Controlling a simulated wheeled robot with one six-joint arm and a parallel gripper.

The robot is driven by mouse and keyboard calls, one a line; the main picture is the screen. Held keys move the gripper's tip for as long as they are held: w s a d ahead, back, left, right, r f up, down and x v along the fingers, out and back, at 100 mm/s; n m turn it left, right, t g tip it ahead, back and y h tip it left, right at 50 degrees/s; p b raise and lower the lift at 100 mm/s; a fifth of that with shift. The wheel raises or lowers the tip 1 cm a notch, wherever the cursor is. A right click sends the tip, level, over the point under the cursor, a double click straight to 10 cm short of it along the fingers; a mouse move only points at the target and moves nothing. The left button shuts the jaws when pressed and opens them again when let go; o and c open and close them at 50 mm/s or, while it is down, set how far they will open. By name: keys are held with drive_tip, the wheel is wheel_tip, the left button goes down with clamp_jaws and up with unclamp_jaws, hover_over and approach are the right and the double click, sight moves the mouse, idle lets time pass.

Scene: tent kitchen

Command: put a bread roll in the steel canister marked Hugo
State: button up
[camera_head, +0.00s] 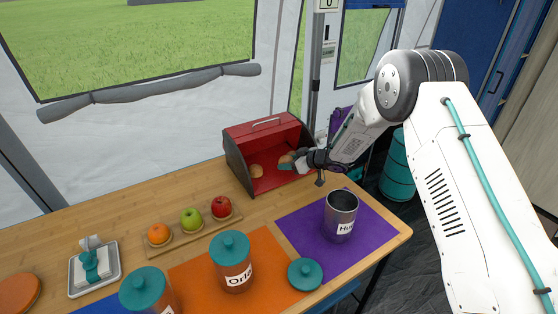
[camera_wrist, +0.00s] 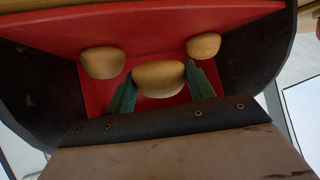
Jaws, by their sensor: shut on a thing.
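My gripper (camera_wrist: 160,92) is shut on a bread roll (camera_wrist: 159,77) at the open front of the red bread box (camera_head: 268,134). The held roll also shows in the head view (camera_head: 286,159), partly hidden by the fingers. In the wrist view one more roll (camera_wrist: 102,62) lies to its left and another (camera_wrist: 204,46) to its right, farther inside the box. The open steel canister (camera_head: 340,217) marked Hugo stands upright on the purple mat (camera_head: 303,228), below and right of my gripper. Its inside is only partly visible.
A teal-lidded canister (camera_head: 236,270) stands on the orange mat, with another (camera_head: 146,290) farther left. A wooden tray (camera_head: 187,237) holds an orange and two apples. A metal tray (camera_head: 95,270) stands at left.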

drive_tip(key=s+d, duration=0.2)
drive_tip(key=d, duration=0.1)
drive_tip(key=s+d, duration=0.2)
drive_tip(key=d, duration=0.1)
drive_tip(key=s+d, duration=0.3)
drive_tip(key=d, duration=0.1)
drive_tip(key=shift+d, duration=0.1)
